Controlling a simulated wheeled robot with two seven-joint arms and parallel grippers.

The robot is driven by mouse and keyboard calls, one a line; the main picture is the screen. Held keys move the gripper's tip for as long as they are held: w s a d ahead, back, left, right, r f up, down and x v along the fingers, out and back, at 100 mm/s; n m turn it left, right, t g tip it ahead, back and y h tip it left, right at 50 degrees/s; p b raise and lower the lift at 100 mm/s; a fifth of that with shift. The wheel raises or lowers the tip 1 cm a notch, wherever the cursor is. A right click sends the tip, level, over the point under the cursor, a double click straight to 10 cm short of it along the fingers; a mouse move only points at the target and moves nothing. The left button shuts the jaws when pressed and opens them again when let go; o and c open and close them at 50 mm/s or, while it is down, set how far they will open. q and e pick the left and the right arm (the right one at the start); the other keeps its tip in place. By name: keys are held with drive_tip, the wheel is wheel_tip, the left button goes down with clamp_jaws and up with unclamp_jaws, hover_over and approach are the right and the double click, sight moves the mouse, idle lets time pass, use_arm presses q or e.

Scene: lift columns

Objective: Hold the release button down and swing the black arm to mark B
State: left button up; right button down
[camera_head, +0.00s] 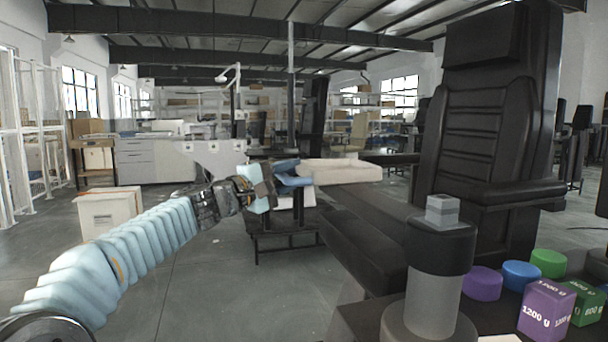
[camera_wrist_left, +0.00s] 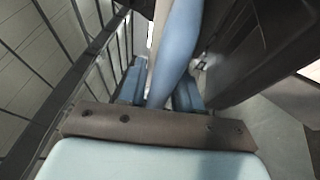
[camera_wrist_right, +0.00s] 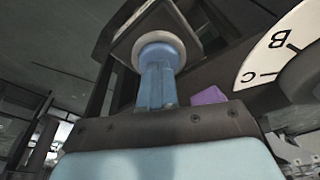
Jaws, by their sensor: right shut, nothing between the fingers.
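The release button, a blue round cap in a pale ring (camera_wrist_right: 157,50), sits on a dark box in the right wrist view. My right gripper (camera_wrist_right: 158,75) is shut and empty, with its fingertips at the button. I cannot tell whether the button is pressed down. A pale dial (camera_wrist_right: 262,66) at the upper right carries the letters B and C; mark B (camera_wrist_right: 279,40) is above C. My left gripper (camera_head: 291,178) has its fingers apart in the head view. In the left wrist view, a smooth blue shape shows between the fingers (camera_wrist_left: 160,88); contact is unclear. I cannot make out the black arm with certainty.
A large black padded chair (camera_head: 480,120) fills the right side. A grey column with a black collar (camera_head: 433,298) stands in front of it. A purple block (camera_head: 546,309), a green block (camera_head: 586,303) and coloured discs lie at the lower right.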

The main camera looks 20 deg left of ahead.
use_arm(q)
drive_tip(key=shift+r, duration=0.1)
clamp_jaws()
drive_tip(key=shift+s+a, duration=0.25)
drive_tip(key=shift+s, duration=0.2)
drive_tip(key=s+a+n+t+y, duration=0.1)
drive_tip(key=s+a+n+y, duration=0.1)
drive_tip(key=s+y, duration=0.3)
drive_tip(key=s+a+n+y, duration=0.3)
drive_tip(key=s+n+y, duration=0.1)
drive_tip(key=s, duration=0.7)
drive_tip(key=shift+s+r+t+y, duration=0.2)
drive_tip(key=shift+s+t+y, duration=0.15)
drive_tip(key=shift+y, duration=0.25)
